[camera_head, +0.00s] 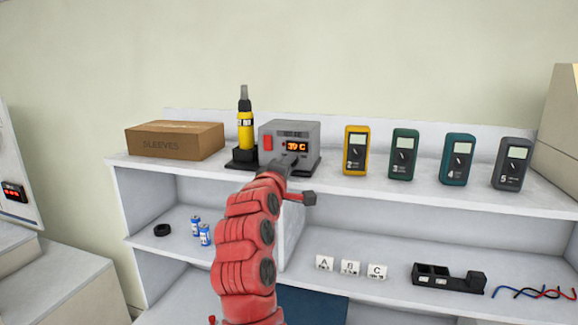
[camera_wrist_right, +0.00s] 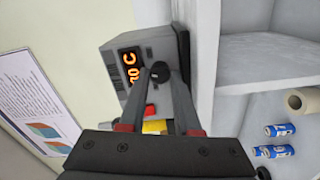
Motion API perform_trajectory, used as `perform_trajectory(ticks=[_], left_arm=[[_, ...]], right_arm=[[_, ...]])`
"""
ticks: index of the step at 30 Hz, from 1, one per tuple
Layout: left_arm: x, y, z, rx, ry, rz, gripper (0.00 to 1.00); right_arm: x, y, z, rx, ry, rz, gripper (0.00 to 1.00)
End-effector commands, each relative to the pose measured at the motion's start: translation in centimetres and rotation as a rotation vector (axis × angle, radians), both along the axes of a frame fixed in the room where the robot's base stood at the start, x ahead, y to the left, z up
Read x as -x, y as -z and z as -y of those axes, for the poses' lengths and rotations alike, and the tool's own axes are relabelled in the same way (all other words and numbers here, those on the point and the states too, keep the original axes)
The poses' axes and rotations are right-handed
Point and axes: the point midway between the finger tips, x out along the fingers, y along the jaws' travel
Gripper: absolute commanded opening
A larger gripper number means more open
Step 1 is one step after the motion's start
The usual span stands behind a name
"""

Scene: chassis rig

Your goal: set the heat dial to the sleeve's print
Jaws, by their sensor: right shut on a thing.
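The heat station (camera_head: 302,130) is a grey box on the top shelf with an orange lit display (camera_head: 297,147) ending in "C"; its digits are hard to read. It also shows in the right wrist view (camera_wrist_right: 142,50). My right gripper (camera_head: 289,162) reaches the station's front. In the wrist view its fingers (camera_wrist_right: 159,74) are shut on the black heat dial (camera_wrist_right: 159,70). A brown box (camera_head: 175,141) marked "SLEEVES" sits to the left; no temperature print is readable on it. My left gripper is not in view.
A yellow iron (camera_head: 245,131) stands in a black holder just left of the station. Several meters, the first yellow (camera_head: 356,150), stand to the right. Blue cans (camera_head: 204,234), lettered blocks (camera_head: 350,268) and a black tray (camera_head: 447,279) lie on the lower shelf.

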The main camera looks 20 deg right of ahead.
Motion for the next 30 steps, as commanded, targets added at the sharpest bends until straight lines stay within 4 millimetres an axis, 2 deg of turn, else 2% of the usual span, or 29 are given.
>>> perform_trajectory(ticks=[8, 9, 13, 30], left_arm=[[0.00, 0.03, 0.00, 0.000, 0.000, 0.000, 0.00], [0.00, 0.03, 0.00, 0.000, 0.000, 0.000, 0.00], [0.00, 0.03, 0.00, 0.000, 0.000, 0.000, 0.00], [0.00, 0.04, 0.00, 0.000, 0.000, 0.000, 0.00]], right_arm=[[-0.03, 0.24, 0.02, -0.001, 0.001, -0.006, 0.00], [-0.03, 0.24, 0.02, -0.001, 0.001, -0.006, 0.37], [-0.02, 0.24, 0.01, -0.001, 0.001, -0.006, 0.60], [-0.08, 0.48, -0.04, 0.023, 0.000, -0.028, 0.62]])
